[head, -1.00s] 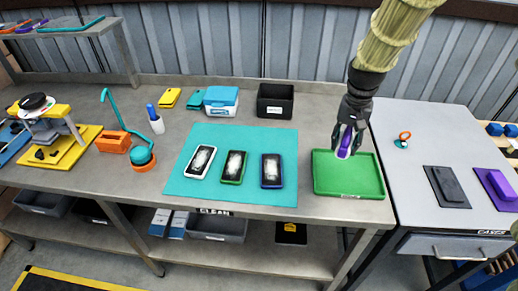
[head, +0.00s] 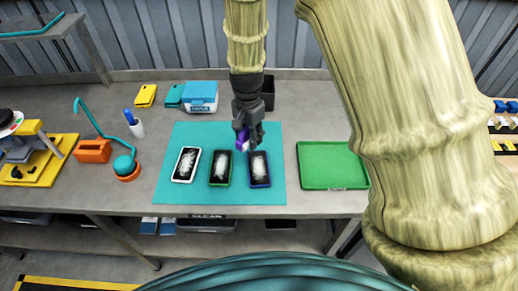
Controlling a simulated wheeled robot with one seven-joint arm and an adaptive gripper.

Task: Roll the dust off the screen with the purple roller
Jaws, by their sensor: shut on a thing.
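Three phones lie in a row on a teal mat (head: 180,135), each with a pale dusty patch on its dark screen. They are a white-edged phone (head: 186,165) at left, a green-edged phone (head: 220,168) in the middle and a blue-edged phone (head: 260,170) at right. My gripper (head: 245,138) is shut on the purple roller (head: 242,141). It holds the roller above the mat, near the upper ends of the middle and right phones. Whether the roller touches anything cannot be told.
An empty green tray (head: 333,166) lies right of the mat. Behind the mat stand a teal-and-white box (head: 201,97) and a black bin (head: 268,92), partly hidden by my arm. An orange-based teal lamp (head: 126,168) and an orange block (head: 93,151) stand at left.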

